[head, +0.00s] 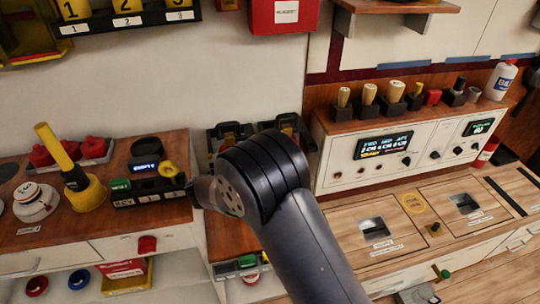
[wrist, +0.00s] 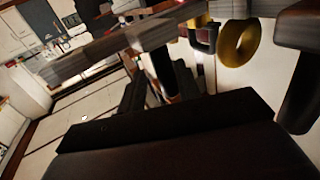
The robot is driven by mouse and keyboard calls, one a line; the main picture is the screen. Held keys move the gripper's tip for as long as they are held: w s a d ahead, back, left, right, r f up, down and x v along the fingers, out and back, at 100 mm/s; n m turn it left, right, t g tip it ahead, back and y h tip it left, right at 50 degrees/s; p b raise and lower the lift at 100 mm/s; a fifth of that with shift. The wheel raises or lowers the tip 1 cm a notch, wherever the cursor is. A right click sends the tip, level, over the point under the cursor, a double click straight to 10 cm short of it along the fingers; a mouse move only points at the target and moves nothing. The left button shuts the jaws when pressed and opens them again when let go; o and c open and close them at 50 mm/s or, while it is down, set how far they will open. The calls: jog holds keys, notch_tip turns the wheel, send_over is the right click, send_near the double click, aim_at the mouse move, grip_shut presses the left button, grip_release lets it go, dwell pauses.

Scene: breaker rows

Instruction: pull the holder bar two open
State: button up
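I cannot read a number on either, so I cannot tell which bar is two. My gripper's dark body (wrist: 170,140) fills the bottom of the wrist view.
A rack of yellow numbered pieces (head: 127,15) hangs at top left, with a red box (head: 283,14) beside it. Below the rack, the left bench carries a yellow lever (head: 57,146) and a key panel (head: 147,185). A white display unit (head: 384,148) stands at right.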

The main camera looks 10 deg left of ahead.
notch_tip(320, 180, up, 10)
jog(key=shift+f, duration=0.25)
jog(key=shift+f, duration=0.15)
notch_tip(320, 180, down, 10)
jog(key=shift+d, duration=0.1)
dwell(0.5)
dwell(0.3)
